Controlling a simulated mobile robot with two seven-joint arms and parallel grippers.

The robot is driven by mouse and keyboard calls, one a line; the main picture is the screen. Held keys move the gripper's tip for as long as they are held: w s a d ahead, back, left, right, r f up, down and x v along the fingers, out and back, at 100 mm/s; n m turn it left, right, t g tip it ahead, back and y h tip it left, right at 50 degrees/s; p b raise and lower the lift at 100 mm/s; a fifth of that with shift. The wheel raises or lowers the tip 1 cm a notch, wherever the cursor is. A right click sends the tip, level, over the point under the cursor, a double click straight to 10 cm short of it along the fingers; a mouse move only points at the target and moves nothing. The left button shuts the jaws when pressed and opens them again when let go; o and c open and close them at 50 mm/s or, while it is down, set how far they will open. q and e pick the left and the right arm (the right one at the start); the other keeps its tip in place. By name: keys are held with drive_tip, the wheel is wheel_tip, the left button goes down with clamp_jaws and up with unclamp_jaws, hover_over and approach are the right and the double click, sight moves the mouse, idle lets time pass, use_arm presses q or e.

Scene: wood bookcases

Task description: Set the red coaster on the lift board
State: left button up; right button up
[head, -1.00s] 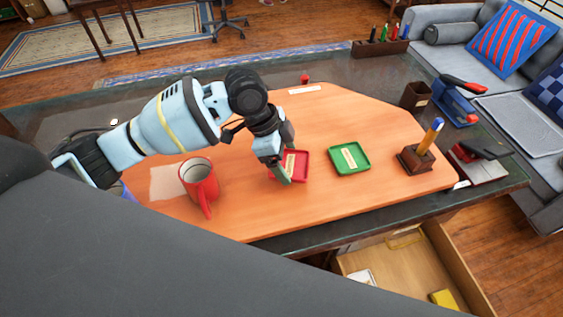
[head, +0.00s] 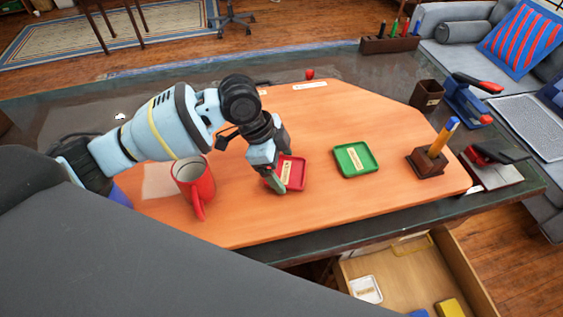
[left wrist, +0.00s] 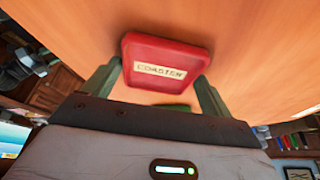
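The red coaster (head: 291,174) is a shallow square tray with a pale label, over the orange wooden board (head: 330,120). In the left wrist view the red coaster (left wrist: 165,50) reads "COASTER". My left gripper (head: 275,180) is low at the coaster's left side. In the left wrist view its green-grey fingers (left wrist: 158,78) are spread, one by each side of the coaster's near part. I cannot tell whether they touch it. Nothing in the frames is marked as a lift board. My right gripper is not in view.
A red mug (head: 194,183) stands left of the gripper. A green coaster (head: 356,160) lies to the right, then a pen holder (head: 427,162). An open drawer (head: 400,270) juts out below the front edge. The board behind the coasters is mostly clear.

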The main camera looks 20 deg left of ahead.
use_arm(q)
drive_tip(key=shift+o, duration=1.3)
drive_tip(key=p+v, duration=0.1)
drive_tip(key=v, duration=1.1)
drive_tip(key=shift+r, duration=0.15)
